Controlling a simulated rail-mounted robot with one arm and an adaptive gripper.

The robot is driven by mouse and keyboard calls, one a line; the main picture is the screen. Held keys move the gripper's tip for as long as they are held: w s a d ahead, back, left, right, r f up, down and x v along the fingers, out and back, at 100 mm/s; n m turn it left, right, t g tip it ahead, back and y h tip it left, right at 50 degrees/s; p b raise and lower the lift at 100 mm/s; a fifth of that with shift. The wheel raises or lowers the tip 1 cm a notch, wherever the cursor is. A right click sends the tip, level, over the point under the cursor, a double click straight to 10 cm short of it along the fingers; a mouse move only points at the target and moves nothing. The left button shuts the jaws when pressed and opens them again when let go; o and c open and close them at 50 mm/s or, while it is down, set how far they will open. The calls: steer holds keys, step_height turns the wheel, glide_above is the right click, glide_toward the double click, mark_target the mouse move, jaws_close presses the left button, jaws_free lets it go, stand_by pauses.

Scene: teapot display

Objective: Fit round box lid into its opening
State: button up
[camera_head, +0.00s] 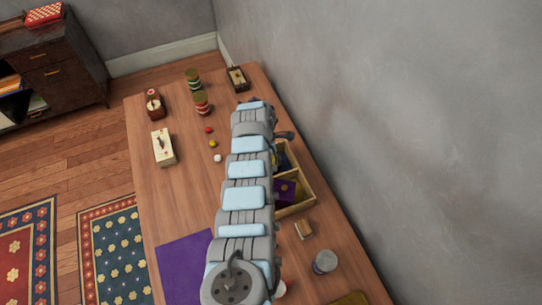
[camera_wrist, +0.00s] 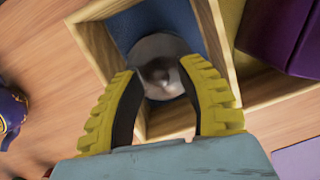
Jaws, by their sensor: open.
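In the wrist view my gripper (camera_wrist: 160,75) is open, its two yellow fingers pointing into a wooden compartment with a blue floor. A round, shiny grey-brown piece (camera_wrist: 162,52) with a darker centre lies between and beyond the fingertips. It may be the round lid, but I cannot tell for sure, nor whether the fingers touch it. In the head view my arm hides the gripper and most of that compartment. A grey round container (camera_head: 325,262) stands near the right table edge; I cannot tell whether it is the box of this lid.
The divided wooden tray (camera_head: 297,206) holds a purple box (camera_head: 285,190). Small balls (camera_head: 212,143), striped round boxes (camera_head: 201,104) and a cream box (camera_head: 161,147) stand left of my arm. A purple mat (camera_head: 180,265) lies lower left; the table's left middle is clear.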

step_height(320, 180, up, 12)
steer(key=a, duration=0.2)
steer(key=shift+s+f, duration=0.15)
stand_by(0.5)
stand_by(0.5)
